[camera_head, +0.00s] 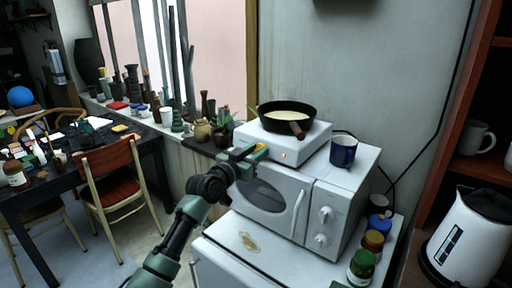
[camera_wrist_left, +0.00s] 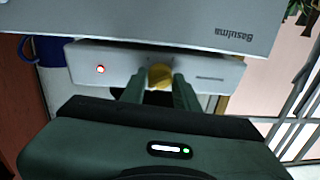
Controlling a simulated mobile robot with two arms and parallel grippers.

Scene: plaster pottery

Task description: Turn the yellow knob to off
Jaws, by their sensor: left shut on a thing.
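The yellow knob (camera_wrist_left: 160,76) is on the front of a white hot plate (camera_wrist_left: 112,60), seen upside down in the left wrist view. My left gripper (camera_wrist_left: 160,84) is shut on the knob, with one green finger on each side. A red light (camera_wrist_left: 100,69) glows on the same front panel. In the head view the hot plate (camera_head: 311,142) sits on a white microwave and its red light (camera_head: 283,155) shows. My left gripper (camera_head: 256,153) is at its front left and hides the knob there. My right gripper is not in view.
A dark pan (camera_head: 288,112) with pale contents stands on the hot plate. A blue mug (camera_head: 343,151) stands beside it on the microwave (camera_head: 335,215). Several jars, one green-lidded (camera_head: 361,266), stand at the microwave's right. A kettle (camera_head: 466,240) is at far right.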

